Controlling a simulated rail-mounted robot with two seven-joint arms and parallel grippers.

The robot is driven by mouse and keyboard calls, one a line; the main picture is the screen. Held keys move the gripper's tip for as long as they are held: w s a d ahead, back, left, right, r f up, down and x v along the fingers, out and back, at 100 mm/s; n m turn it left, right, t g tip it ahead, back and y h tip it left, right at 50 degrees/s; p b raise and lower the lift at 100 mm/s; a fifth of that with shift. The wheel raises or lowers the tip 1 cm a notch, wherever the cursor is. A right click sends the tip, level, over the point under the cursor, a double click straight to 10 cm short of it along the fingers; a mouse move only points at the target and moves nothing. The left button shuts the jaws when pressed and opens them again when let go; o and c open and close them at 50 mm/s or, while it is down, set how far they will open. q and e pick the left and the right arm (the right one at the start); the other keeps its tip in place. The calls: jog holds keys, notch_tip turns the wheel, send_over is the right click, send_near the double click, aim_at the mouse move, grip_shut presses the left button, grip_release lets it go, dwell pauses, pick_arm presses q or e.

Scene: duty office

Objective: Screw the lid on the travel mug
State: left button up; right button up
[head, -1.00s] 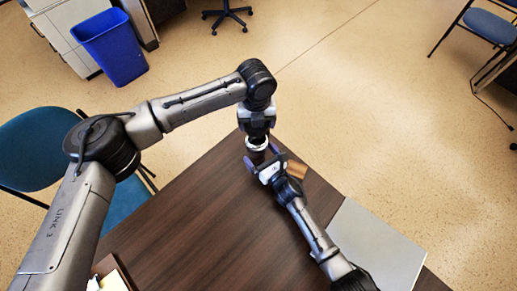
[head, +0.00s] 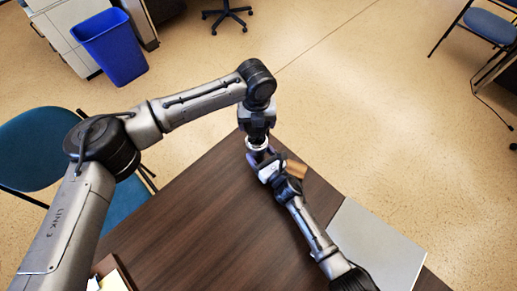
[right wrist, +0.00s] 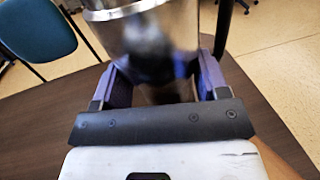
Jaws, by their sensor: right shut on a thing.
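The travel mug (right wrist: 165,45) is a shiny metal cylinder that fills the upper middle of the right wrist view. My right gripper (right wrist: 150,85) has its purple fingers on both sides of the mug and is shut on it. In the head view my right gripper (head: 262,160) reaches in from the lower right at the table's far corner. My left gripper (head: 257,122) points down directly above it. A pale ring (head: 257,143) shows between the two grippers; I cannot tell whether it is the lid or the mug's rim. The left fingertips are hidden.
A small wooden block (head: 296,170) lies beside my right gripper. A grey flat panel (head: 375,240) is at the table's right, and a box with papers (head: 108,275) at the near left. The middle of the dark table (head: 195,215) is clear. A blue chair (head: 40,150) stands at left.

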jog(key=c, duration=0.3)
pick_arm(q)
jog(key=shift+f, duration=2.5)
jog(key=shift+f, duration=0.9)
jog(key=shift+f, duration=0.55)
pick_arm(e)
jog(key=c, duration=0.5)
jog(key=shift+o, duration=0.2)
pick_arm(q)
jog(key=m, duration=1)
jog(key=shift+w+a, duration=0.15)
